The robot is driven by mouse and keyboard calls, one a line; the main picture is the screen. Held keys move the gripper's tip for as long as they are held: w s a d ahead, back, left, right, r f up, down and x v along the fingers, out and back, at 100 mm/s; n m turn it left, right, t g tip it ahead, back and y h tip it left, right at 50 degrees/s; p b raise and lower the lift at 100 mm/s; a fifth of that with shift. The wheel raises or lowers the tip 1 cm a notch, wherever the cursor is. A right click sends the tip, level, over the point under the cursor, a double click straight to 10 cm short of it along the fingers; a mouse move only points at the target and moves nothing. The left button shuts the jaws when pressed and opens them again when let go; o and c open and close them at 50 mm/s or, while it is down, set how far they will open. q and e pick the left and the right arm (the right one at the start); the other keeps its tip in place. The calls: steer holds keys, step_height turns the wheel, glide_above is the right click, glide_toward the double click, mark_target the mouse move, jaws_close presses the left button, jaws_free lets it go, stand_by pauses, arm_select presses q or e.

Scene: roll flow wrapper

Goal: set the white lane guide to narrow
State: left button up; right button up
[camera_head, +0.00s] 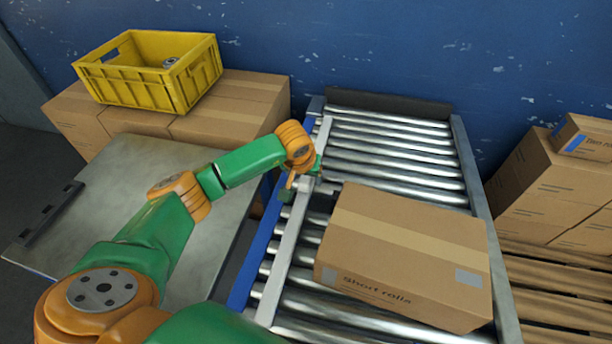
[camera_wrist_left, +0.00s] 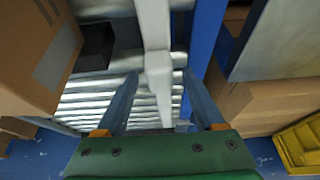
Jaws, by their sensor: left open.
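The white lane guide (camera_head: 287,246) is a long pale rail running along the left side of the roller conveyor, beside its blue side frame (camera_head: 243,286). In the left wrist view the guide (camera_wrist_left: 153,24) runs between my fingers, with a thicker white block (camera_wrist_left: 158,64) on it. My left gripper (camera_head: 303,184) is over the guide near its middle. Its two fingers (camera_wrist_left: 160,76) are open, one on each side of the white block, with gaps visible. Whether they touch it at depth I cannot tell. My right gripper is in neither view.
A cardboard box labelled "Short rolls" (camera_head: 405,252) lies on the rollers, right of the guide. A grey metal table (camera_head: 130,225) stands left of the conveyor. A yellow crate (camera_head: 135,88) sits on boxes behind it. More boxes (camera_head: 545,190) stand at right. The far rollers (camera_head: 395,145) are clear.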

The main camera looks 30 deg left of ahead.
arm_select(q)
jaws_close()
stand_by(1.4)
